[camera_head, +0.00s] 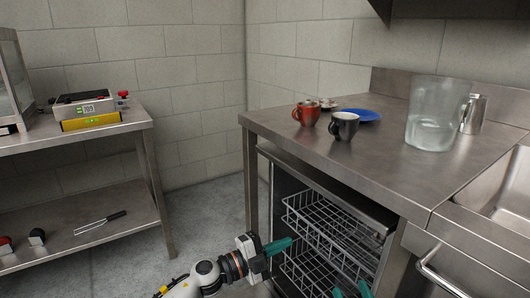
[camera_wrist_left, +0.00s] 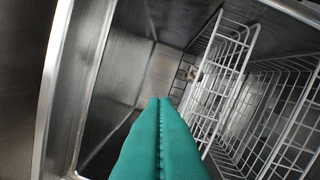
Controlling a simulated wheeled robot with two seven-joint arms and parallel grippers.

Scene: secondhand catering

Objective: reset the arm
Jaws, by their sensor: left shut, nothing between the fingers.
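My left gripper (camera_head: 284,245), with green fingers, is at the front of the open dishwasher (camera_head: 385,220) under the steel counter, beside its wire racks. In the left wrist view its two fingers (camera_wrist_left: 160,102) lie together, shut and empty, pointing into the dishwasher. The wire rack (camera_wrist_left: 222,85) is to the right of the fingers there. My right gripper (camera_head: 352,289) shows only as two green fingertips at the bottom edge, apart from each other; the rest is out of the frame.
On the counter (camera_head: 375,165) stand a red-brown mug (camera_head: 306,115), a dark mug (camera_head: 343,127), a blue plate (camera_head: 368,115), a clear container (camera_head: 432,120) and a metal jug (camera_head: 474,114). A sink (camera_head: 508,190) is at right. A steel shelf table (camera_head: 100,135) stands at left, with floor between.

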